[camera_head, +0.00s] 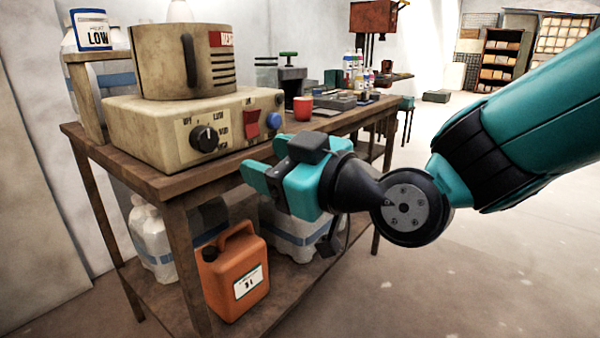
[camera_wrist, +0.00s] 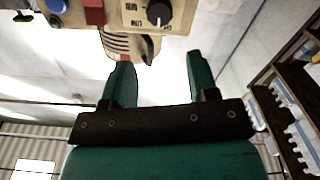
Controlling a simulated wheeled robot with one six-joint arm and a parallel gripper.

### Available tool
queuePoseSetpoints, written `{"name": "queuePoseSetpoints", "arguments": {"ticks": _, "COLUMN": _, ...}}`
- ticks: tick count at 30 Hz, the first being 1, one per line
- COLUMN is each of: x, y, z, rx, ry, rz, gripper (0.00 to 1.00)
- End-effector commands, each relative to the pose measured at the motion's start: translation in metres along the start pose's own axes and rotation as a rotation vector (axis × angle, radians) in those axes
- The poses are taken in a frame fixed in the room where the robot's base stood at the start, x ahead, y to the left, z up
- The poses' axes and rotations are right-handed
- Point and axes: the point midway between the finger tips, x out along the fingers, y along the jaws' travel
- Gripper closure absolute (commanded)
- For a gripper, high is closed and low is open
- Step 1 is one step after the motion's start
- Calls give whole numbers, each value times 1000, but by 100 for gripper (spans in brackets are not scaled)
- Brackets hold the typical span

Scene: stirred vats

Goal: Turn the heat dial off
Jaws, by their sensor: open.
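The heat dial (camera_head: 204,138) is a black knob on the front of a cream heater box (camera_head: 150,140). Printed setting labels surround it, with LOW above. I cannot tell for sure which setting its pointer marks. A beige vat (camera_head: 165,65) with a handle stands on the box. My gripper (camera_head: 263,160) is open and empty, in front of the box and to the right of the dial, apart from it. In the wrist view the dial (camera_wrist: 158,12) shows at the top edge, beyond the two spread fingers (camera_wrist: 160,57).
A red switch (camera_head: 251,124) and blue button (camera_head: 273,120) sit right of the dial. A card reading HEAT LOW (camera_head: 91,29) stands at the left. A red cup (camera_head: 302,107) and several items share the wooden bench (camera_head: 180,183). An orange jug (camera_head: 233,275) stands below.

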Motion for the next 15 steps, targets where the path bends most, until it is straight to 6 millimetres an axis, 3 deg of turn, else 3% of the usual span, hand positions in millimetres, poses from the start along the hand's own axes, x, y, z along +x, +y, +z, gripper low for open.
{"name": "queuePoseSetpoints", "arguments": {"ticks": 6, "x": -36, "y": 0, "z": 2, "rx": -1, "ry": 0, "rz": 4, "gripper": 46}}
{"name": "queuePoseSetpoints", "arguments": {"ticks": 15, "x": -46, "y": 0, "z": 1, "rx": 0, "ry": -1, "rz": 0, "gripper": 46}}
